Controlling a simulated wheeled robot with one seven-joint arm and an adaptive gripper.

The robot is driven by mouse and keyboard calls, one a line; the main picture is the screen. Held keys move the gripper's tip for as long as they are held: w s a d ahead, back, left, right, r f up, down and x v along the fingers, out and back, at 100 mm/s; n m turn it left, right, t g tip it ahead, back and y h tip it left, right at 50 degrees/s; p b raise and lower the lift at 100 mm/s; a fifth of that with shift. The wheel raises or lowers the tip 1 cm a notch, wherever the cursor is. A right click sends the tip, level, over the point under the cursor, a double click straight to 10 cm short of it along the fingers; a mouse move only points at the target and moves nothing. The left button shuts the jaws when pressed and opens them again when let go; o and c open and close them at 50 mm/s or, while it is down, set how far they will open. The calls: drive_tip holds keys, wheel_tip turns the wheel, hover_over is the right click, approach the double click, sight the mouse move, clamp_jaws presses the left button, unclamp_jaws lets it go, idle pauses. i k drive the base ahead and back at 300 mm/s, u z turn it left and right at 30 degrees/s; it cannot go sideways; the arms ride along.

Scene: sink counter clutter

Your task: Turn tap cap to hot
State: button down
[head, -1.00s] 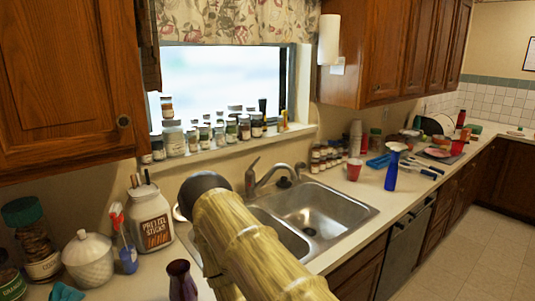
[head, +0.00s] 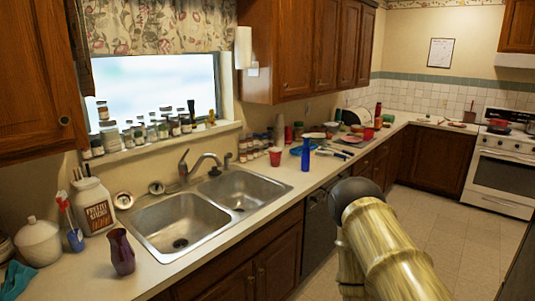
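The tap (head: 207,158) stands behind the double sink (head: 225,173), its curved spout reaching over the basins. A slim upright lever (head: 183,162) stands just left of the spout; it seems to be the tap cap. It is too small to tell any hot or cold mark. My arm, with yellow bamboo-like links, crosses the lower right, well right of the sink and apart from the tap. A dark rounded part of my arm shows at its upper end. My gripper's fingers cannot be made out.
Two round metal items (head: 123,200) lie left of the tap. A purple vase (head: 120,251) and a pretzel jar (head: 94,207) stand left of the sink. A red cup (head: 275,156) and blue bottle (head: 305,154) stand on its right. Open floor (head: 440,210) lies at right.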

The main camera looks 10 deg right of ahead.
sight(182, 166)
drive_tip(key=u, duration=0.75)
drive_tip(key=k, duration=0.15)
drive_tip(key=z, duration=1.6)
drive_tip(key=i, duration=1.45)
drive_tip(key=u, duration=0.9)
drive_tip(key=i, duration=0.75)
drive_tip(key=u, duration=0.95)
